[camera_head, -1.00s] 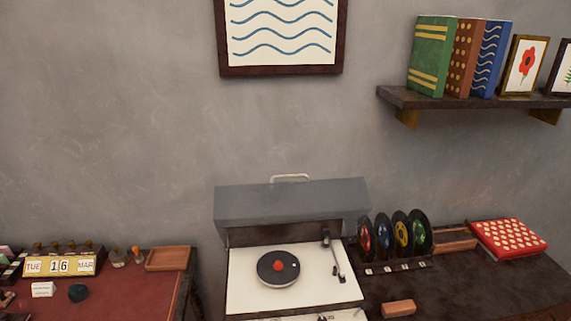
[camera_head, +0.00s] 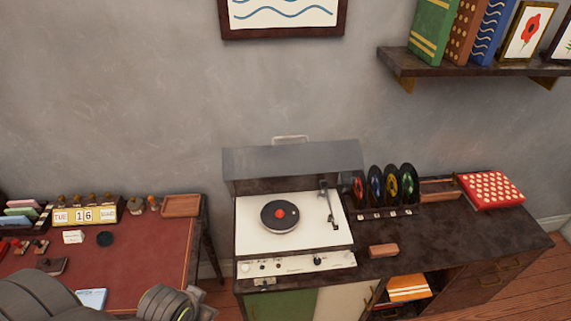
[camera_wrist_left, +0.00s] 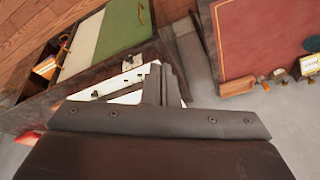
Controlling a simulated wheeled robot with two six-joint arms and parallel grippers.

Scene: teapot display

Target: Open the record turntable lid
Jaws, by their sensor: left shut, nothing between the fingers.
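The record turntable (camera_head: 300,222) stands on the dark cabinet, with a black record and red centre on its white deck. Its grey see-through lid (camera_head: 292,160) stands raised at the back, with a pale handle (camera_head: 290,138) on its upper edge. My left arm shows at the bottom left of the head view, but its fingertips do not. In the left wrist view my left gripper (camera_wrist_left: 163,84) is shut and empty. Behind it lies part of the turntable's white deck (camera_wrist_left: 128,97), partly hidden by the fingers. My right gripper is in neither view.
A red-topped desk (camera_head: 140,255) with a calendar (camera_head: 85,215) stands to the left, with a gap before the cabinet. Upright records (camera_head: 390,186), a wooden block (camera_head: 383,250) and a red dotted box (camera_head: 490,190) sit right of the turntable. A shelf (camera_head: 470,65) hangs above.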

